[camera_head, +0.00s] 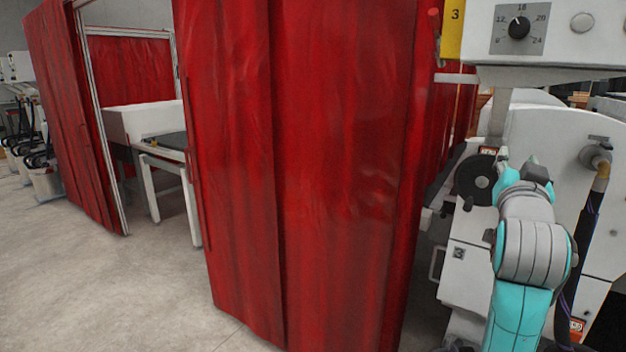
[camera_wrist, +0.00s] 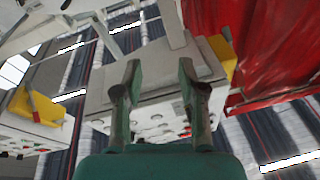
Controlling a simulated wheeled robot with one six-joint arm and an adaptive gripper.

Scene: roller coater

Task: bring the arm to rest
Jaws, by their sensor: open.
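My arm (camera_head: 533,250), grey and turquoise, stands at the right of the head view, in front of a white machine. Its far end is hard to make out there. In the wrist view my gripper (camera_wrist: 158,82) shows two dark green fingers, apart, with nothing between them. Beyond the fingers are a white control box (camera_wrist: 150,65) and a yellow panel (camera_wrist: 222,60), seen at a steep upward angle.
Red curtains (camera_head: 320,150) fill the middle of the head view, left of my arm. The white machine (camera_head: 565,135) with a black dial (camera_head: 519,27) stands close at the right. A white table (camera_head: 160,160) is behind the curtain opening. The grey floor (camera_head: 100,280) at left is clear.

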